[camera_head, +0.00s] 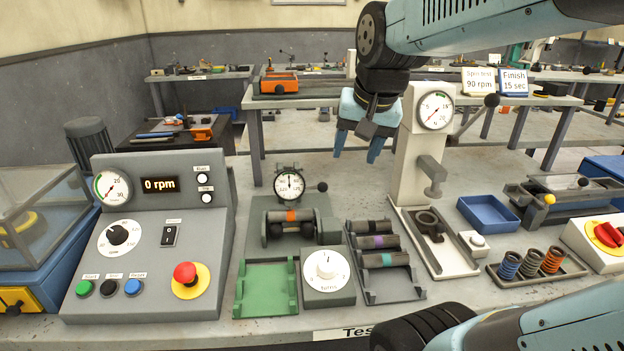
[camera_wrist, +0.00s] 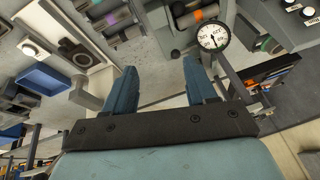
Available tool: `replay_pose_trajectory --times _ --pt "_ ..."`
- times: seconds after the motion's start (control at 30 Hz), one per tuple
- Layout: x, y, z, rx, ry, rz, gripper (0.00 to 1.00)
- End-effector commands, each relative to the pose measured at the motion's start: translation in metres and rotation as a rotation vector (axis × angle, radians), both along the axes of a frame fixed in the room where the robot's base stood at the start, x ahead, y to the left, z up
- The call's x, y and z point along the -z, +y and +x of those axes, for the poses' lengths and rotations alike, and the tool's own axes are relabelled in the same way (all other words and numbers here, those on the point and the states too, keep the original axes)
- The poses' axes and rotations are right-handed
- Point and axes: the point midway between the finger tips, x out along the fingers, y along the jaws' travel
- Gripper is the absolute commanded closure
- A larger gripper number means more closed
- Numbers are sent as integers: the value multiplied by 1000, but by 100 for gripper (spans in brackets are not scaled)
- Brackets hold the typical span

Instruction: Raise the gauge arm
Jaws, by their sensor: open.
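The dial gauge (camera_head: 289,185) has a round white face and stands just above a dark shaft with an orange band (camera_head: 291,216). Its arm has a black ball knob (camera_head: 322,187) at the right. I cannot tell whether the gauge tip touches the shaft. The gauge also shows in the wrist view (camera_wrist: 213,36), beyond my fingers and to their right. My gripper (camera_head: 356,150) is open and empty, fingers pointing down, above and to the right of the gauge and apart from it. Its blue fingers also show in the wrist view (camera_wrist: 160,68).
A grey press column (camera_head: 408,165) with a dial stands close to the right of my gripper. A rack of banded shafts (camera_head: 395,293), a green cradle (camera_head: 266,290) and a knob box (camera_head: 328,286) lie in front. The control console (camera_head: 150,235) stands at left.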

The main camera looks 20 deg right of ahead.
Motion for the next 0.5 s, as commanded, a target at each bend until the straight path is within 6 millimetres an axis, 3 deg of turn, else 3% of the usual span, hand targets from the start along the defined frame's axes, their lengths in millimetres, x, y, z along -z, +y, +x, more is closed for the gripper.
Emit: replay_pose_trajectory --times 0.5 --pt "25 -8 120 581 187 224 44"
